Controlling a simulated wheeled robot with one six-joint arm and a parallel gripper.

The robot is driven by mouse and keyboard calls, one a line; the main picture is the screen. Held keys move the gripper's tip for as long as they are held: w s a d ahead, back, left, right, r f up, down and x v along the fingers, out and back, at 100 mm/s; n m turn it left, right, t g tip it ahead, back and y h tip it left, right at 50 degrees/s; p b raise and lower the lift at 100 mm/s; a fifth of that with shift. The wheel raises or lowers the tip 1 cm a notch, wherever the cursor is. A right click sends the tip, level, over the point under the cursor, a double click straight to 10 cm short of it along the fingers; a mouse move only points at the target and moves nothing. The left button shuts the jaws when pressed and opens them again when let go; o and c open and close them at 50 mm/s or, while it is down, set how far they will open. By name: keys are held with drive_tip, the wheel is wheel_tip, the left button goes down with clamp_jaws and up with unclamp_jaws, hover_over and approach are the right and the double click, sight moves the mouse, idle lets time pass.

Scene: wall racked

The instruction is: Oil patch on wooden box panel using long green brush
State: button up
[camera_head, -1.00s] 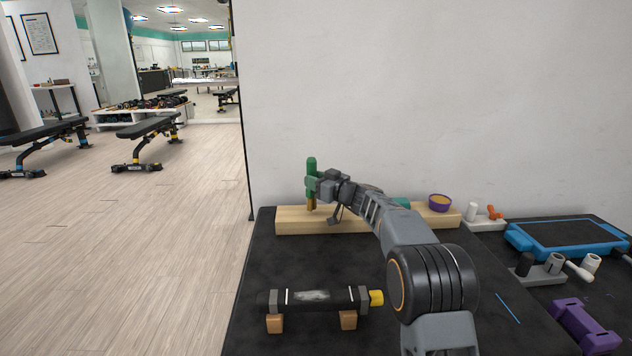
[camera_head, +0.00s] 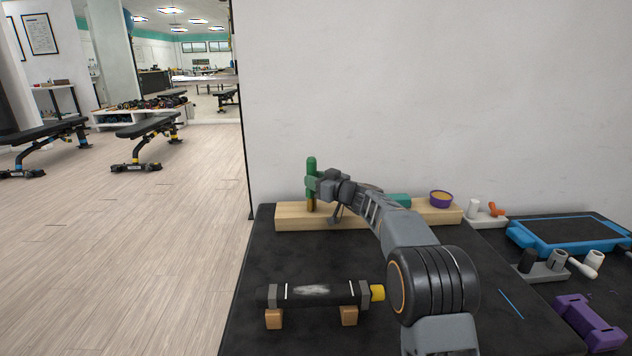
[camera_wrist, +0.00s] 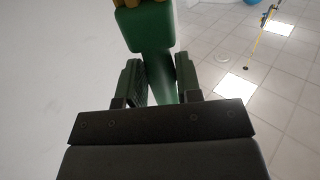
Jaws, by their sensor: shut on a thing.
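My gripper (camera_head: 315,185) is shut on the green handle of the brush (camera_head: 311,167), which stands upright with its brown bristles down. The bristle end overlaps the left part of the pale wooden box (camera_head: 290,217); I cannot tell whether it touches. In the wrist view, the green brush (camera_wrist: 148,28) is between the fingers (camera_wrist: 160,80), with yellowish bristles at the top edge. My arm hides part of the box, and no patch on its panel can be made out.
A purple bowl (camera_head: 441,199) with orange-brown contents and a teal block (camera_head: 400,201) are at the box's right part. A black cylinder (camera_head: 335,294) with a whitish smear rests on wooden blocks in front. A blue-rimmed tray (camera_head: 570,235) and purple dumbbell (camera_head: 588,325) are right.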

drive_tip(key=shift+f, duration=0.2)
drive_tip(key=shift+d+f+b, duration=0.2)
drive_tip(key=shift+d+b, duration=0.25)
drive_tip(key=shift+d, duration=1.9)
drive_tip(key=d, duration=0.8)
drive_tip(key=shift+d+r, duration=0.2)
drive_tip(key=shift+a, duration=0.15)
